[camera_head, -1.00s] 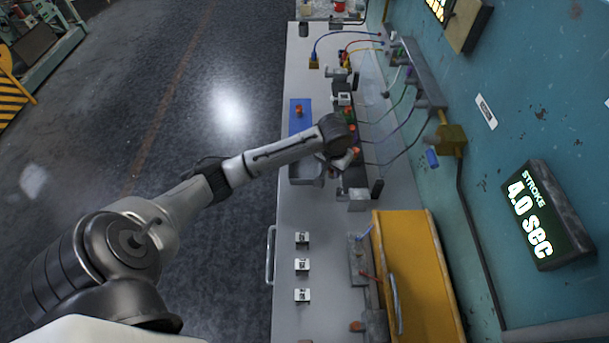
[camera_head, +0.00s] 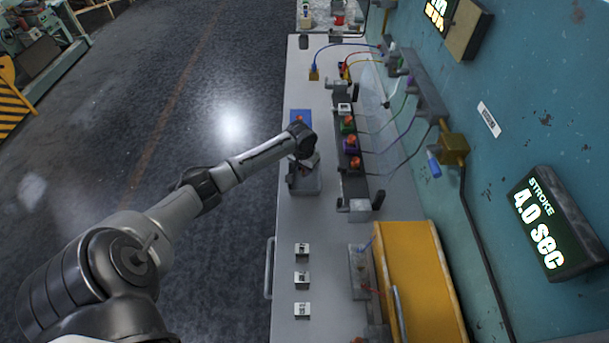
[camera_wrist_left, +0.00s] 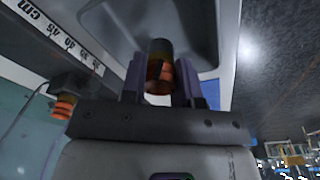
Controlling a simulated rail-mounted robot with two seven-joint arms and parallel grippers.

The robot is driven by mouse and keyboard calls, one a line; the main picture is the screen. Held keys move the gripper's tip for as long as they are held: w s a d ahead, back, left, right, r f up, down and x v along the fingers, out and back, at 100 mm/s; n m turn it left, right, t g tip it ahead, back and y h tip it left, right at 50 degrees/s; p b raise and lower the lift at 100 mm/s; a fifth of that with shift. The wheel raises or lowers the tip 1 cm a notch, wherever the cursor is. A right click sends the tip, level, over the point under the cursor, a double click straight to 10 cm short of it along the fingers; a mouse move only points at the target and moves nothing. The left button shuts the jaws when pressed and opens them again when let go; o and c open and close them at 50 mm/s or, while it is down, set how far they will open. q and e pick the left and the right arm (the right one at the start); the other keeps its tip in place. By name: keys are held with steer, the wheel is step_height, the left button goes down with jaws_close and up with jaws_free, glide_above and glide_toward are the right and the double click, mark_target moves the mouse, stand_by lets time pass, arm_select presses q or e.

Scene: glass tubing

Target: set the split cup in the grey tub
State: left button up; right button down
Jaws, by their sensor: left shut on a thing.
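My left gripper (camera_wrist_left: 160,85) is shut on the split cup (camera_wrist_left: 159,62), a dark cylinder with a glowing amber end, gripped between the two fingers in the left wrist view. The grey tub (camera_wrist_left: 205,35) fills the top of that view, behind the cup. In the head view my left gripper (camera_head: 305,164) is over the grey tub (camera_head: 308,191) on the bench, with my wrist covering part of it. The held cup is hidden there. I cannot tell whether the cup touches the tub. My right gripper is out of view.
A dark rack (camera_head: 352,182) with orange-topped cups and wires stands right of the tub. A blue mat (camera_head: 301,114) with an orange-topped piece lies beyond it. A ruler (camera_wrist_left: 62,38) shows beside the tub.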

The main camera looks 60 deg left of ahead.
arm_select(q)
steer(key=shift+f, duration=2)
steer(key=shift+f, duration=0.1)
steer(key=shift+f, duration=0.15)
steer(key=o, duration=0.9)
steer(key=r, duration=0.7)
steer(key=s+r+p, duration=0.1)
steer(key=r, duration=0.3)
steer(key=shift+d, duration=0.2)
steer(key=shift+s+d+r, duration=0.1)
steer(key=shift+s+r, duration=0.05)
steer(key=shift+r, duration=0.55)
